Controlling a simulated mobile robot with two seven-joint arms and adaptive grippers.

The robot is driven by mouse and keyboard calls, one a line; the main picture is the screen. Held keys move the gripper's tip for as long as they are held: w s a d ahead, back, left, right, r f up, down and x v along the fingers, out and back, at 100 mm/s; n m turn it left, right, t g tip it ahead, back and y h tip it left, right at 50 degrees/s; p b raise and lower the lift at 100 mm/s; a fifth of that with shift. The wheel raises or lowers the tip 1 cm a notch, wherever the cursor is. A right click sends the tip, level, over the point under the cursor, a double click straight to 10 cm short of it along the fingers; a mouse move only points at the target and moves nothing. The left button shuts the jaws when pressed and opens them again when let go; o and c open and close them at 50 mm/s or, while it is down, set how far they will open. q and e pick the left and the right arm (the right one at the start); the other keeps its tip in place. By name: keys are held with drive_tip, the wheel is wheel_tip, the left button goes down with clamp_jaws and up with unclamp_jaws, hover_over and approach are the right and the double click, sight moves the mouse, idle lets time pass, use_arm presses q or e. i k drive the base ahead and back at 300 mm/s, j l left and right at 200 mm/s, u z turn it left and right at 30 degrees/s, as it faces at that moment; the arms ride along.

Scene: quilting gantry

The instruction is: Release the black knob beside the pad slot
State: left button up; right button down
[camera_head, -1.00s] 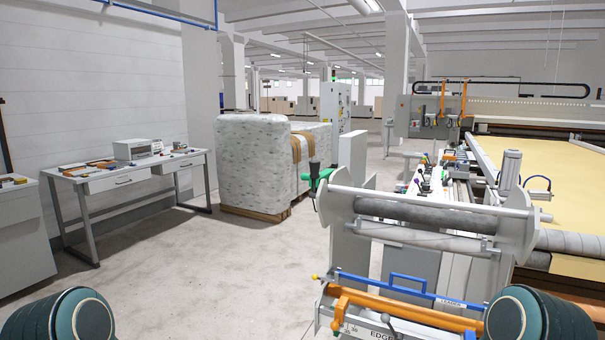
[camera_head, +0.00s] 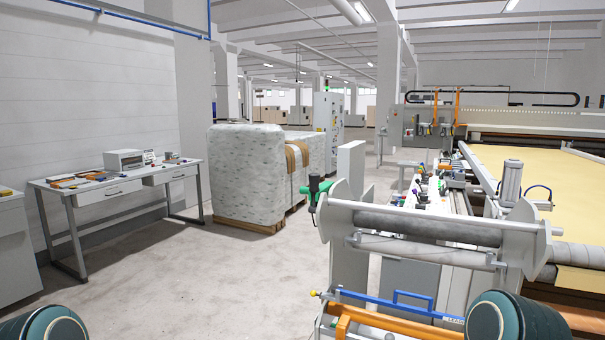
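I cannot make out for certain a black knob beside a pad slot. A black upright handle with a green part (camera_head: 316,192) sits at the left end of the roller frame (camera_head: 530,236) in the right half of the head view. Small coloured knobs and parts (camera_head: 422,196) stand on the machine's long rail behind it, too small to tell apart. Neither of my grippers shows. Only rounded teal and dark links of my arms are in the bottom left and bottom right corners.
A blue bar (camera_head: 400,304) and an orange bar (camera_head: 395,325) cross the front of the machine. A wrapped pallet load (camera_head: 246,174) stands mid-left. A grey worktable (camera_head: 115,186) stands along the left wall. The floor (camera_head: 190,270) between them and the machine is open.

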sight(314, 179)
drive_tip(key=i+j+u, duration=0.2)
drive_tip(key=i+u, duration=0.55)
drive_tip(key=i, duration=0.15)
